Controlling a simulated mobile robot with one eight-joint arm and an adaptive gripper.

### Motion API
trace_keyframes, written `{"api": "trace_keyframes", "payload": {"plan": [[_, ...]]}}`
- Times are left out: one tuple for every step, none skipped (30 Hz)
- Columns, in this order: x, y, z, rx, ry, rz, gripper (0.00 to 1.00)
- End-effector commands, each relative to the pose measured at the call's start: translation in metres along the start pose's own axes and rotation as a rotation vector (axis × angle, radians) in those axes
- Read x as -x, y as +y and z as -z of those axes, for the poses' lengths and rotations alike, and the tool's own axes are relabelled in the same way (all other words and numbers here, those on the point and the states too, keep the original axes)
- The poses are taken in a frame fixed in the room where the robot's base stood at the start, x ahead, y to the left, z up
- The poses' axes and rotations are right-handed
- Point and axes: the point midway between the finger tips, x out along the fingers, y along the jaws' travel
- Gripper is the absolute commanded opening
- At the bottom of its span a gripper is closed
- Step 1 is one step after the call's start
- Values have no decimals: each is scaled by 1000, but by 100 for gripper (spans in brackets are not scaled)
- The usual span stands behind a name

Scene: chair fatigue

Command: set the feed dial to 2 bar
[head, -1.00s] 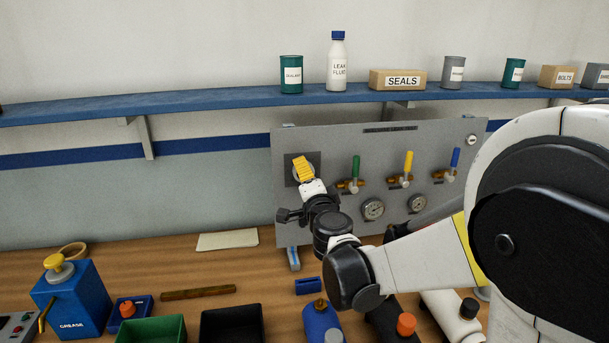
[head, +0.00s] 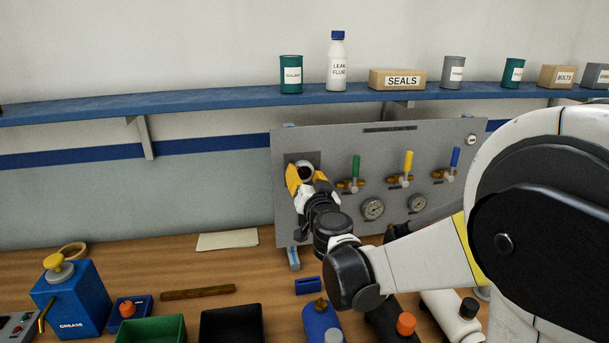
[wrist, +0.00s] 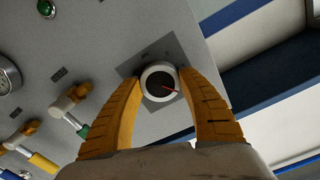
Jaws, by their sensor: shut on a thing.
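The feed dial (wrist: 159,83) is a round knob with a white rim, a dark face and a red pointer, set on a dark square plate of the grey panel (head: 330,225). In the wrist view its pointer slants toward the lower right; I cannot read any scale. My gripper (wrist: 161,88) has its two yellow fingers on either side of the dial and is shut on it. In the head view the gripper (head: 305,178) is at the panel's upper left and partly covers the dial (head: 305,168).
Green (head: 356,167), yellow (head: 407,163) and blue (head: 455,158) lever valves stand right of the dial. Two gauges (head: 373,209) sit below them. A blue shelf (head: 200,105) with containers runs above. Bottles, trays and a blue grease can (head: 72,300) are on the bench.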

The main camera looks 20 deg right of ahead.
Motion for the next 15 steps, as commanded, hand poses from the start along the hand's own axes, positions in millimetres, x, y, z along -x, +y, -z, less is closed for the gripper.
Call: {"api": "trace_keyframes", "payload": {"plan": [[0, 0, -1, 25, 0, 1, 18], [0, 0, -1, 41, 0, 1, 18], [0, 0, -1, 61, 0, 1, 18], [0, 0, -1, 74, 0, 1, 18], [1, 0, -1, 87, 0, 1, 18], [1, 0, -1, 102, 0, 1, 18], [1, 0, -1, 111, 0, 1, 18], [1, 0, -1, 121, 0, 1, 18], [1, 0, -1, 131, 0, 1, 18], [1, 0, -1, 137, 0, 1, 18], [1, 0, -1, 143, 0, 1, 18], [1, 0, -1, 150, 0, 1, 18], [1, 0, -1, 153, 0, 1, 18], [1, 0, -1, 156, 0, 1, 18], [1, 0, -1, 159, 0, 1, 18]]}}
